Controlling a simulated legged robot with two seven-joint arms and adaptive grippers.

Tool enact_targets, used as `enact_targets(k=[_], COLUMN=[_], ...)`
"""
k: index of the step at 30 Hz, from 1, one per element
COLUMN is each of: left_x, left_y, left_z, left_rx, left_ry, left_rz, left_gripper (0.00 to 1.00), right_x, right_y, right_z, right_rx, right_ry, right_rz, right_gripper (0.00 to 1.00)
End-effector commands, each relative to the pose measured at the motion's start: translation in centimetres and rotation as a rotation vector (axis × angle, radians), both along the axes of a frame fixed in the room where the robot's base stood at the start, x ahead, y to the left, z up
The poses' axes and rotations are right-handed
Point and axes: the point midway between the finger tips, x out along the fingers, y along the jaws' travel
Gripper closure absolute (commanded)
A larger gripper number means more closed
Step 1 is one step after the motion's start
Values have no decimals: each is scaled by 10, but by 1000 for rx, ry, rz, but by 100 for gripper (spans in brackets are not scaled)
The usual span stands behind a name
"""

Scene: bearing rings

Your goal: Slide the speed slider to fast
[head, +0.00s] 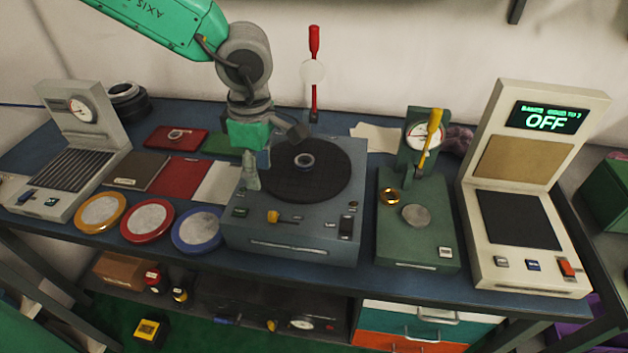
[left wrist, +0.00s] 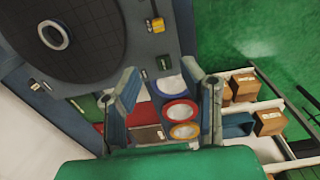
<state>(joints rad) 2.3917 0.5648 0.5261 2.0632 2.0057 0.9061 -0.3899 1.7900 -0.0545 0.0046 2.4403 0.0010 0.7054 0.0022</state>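The grey-blue turntable machine (head: 335,238) stands mid-bench with a black disc (head: 325,183) on top. A small yellow knob (head: 273,216), which looks like the speed slider, is on its front left panel; it also shows in the left wrist view (left wrist: 157,24). The slider's markings are too small to read. My left gripper (head: 275,155) is over the left side of the machine, behind the knob in the head view and apart from it. In the left wrist view its two fingers (left wrist: 170,85) are spread and empty. My right gripper is not in view.
A metal ring (head: 304,161) lies on the disc. A red-handled lever (head: 314,45) stands behind it. Several coloured round trays (head: 147,220) lie left of the machine. A green gauge press (head: 418,240) and a white display unit (head: 478,245) reading OFF stand to the right.

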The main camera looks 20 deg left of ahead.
Motion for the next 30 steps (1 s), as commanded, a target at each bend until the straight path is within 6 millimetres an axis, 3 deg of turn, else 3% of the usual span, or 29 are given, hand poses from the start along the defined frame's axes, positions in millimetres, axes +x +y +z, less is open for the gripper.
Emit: enact_targets(k=[3, 7, 21, 30], left_x=[0, 0, 1, 1], left_y=[-7, -7, -8, -8], left_z=[14, 3, -93, -123], left_rx=[-44, -47, -42, -45], left_ry=[8, 13, 16, 13], left_rz=[36, 40, 38, 38], left_gripper=[64, 64, 64, 64], right_x=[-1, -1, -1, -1], right_y=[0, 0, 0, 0], right_z=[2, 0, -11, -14], right_rx=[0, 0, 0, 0], right_ry=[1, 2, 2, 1], right_rz=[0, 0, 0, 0], right_gripper=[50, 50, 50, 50])
